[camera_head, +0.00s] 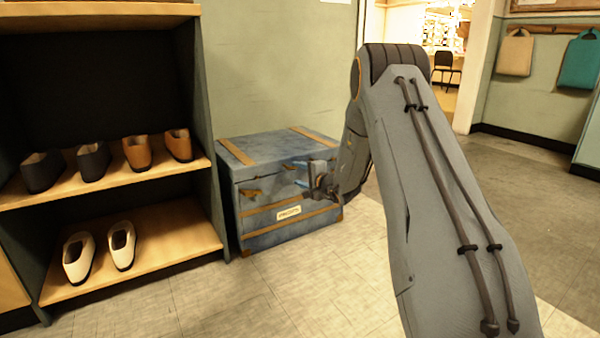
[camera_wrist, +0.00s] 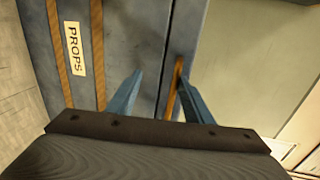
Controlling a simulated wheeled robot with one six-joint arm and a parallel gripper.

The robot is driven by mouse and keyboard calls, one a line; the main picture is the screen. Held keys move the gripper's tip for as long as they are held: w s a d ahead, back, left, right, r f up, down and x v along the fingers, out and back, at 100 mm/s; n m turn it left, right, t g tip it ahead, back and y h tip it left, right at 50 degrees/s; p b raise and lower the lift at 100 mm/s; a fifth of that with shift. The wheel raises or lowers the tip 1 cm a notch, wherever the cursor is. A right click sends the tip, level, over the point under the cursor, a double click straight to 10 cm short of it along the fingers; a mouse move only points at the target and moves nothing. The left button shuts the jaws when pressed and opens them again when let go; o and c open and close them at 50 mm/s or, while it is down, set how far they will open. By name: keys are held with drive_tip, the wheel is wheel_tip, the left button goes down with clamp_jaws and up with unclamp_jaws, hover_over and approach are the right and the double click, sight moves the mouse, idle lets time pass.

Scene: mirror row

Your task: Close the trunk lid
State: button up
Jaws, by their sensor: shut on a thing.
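The blue trunk (camera_head: 285,228) stands on the floor beside the shelf, with brown straps and a label on its front. Its lid (camera_head: 276,147) lies down over the body, with a dark seam along the front. In the wrist view the trunk front (camera_wrist: 120,25) carries a PROPS label (camera_wrist: 74,49), and the lid (camera_wrist: 183,35) is right of the seam. My gripper (camera_head: 300,173) is at the trunk's front right; its blue fingers (camera_wrist: 161,75) straddle the seam and are shut on the lid's front edge. The exact contact is hard to see.
A wooden shelf unit (camera_head: 150,253) with several shoes stands close on the trunk's left. The wall is right behind the trunk. Tiled floor in front is clear. A doorway with a chair (camera_head: 446,65) and hanging bags (camera_head: 515,54) are farther back.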

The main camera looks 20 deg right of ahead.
drive_tip(key=shift+s+d+f, duration=0.1)
drive_tip(key=shift+s+f, duration=0.2)
drive_tip(key=shift+f, duration=0.35)
drive_tip(key=p+v, duration=0.2)
drive_tip(key=v, duration=0.1)
drive_tip(key=r+p+v, duration=0.1)
drive_tip(key=p+v, duration=0.1)
drive_tip(key=v, duration=0.2)
drive_tip(key=shift+s+r, duration=0.15)
